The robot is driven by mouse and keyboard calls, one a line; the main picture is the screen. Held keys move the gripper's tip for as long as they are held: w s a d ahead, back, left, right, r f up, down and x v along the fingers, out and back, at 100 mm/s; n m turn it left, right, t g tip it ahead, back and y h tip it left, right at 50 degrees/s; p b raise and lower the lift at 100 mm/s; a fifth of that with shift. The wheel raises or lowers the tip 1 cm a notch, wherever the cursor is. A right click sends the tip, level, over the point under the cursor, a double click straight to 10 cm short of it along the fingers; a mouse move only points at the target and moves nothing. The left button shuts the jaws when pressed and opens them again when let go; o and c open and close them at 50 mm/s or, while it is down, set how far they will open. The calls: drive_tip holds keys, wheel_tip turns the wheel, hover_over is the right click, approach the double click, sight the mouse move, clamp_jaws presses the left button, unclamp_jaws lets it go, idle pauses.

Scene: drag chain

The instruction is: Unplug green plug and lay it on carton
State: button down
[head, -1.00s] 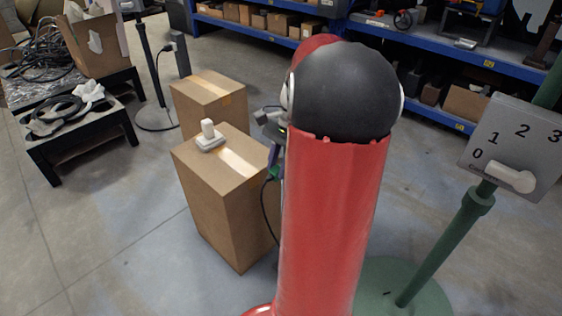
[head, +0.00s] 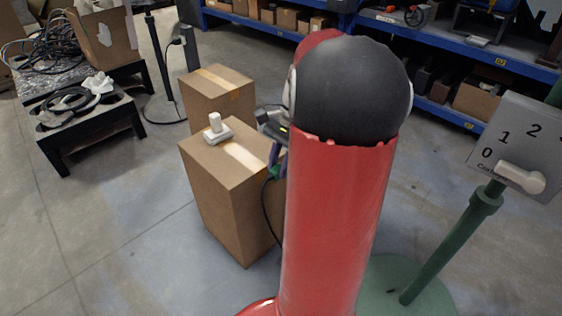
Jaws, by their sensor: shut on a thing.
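The green plug (head: 276,172) shows as a small green patch beside the right side of the near carton (head: 222,200), with a black cable (head: 264,205) hanging from it. My gripper (head: 277,160) is shut on the green plug, beside the near carton's top right edge. My red and black arm hides part of the gripper and whatever lies behind it. I cannot tell whether the plug sits in a socket. A white block with an upright knob (head: 216,131) stands on the near carton's top.
A second carton (head: 215,100) stands behind the near one. A black table (head: 92,125) with cables is at left. A grey dial box (head: 520,150) on a green stand is at right. Blue shelves (head: 445,50) line the back. Floor at front left is clear.

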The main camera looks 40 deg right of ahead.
drive_tip(key=shift+s+a, duration=0.2)
drive_tip(key=shift+a, duration=2.15)
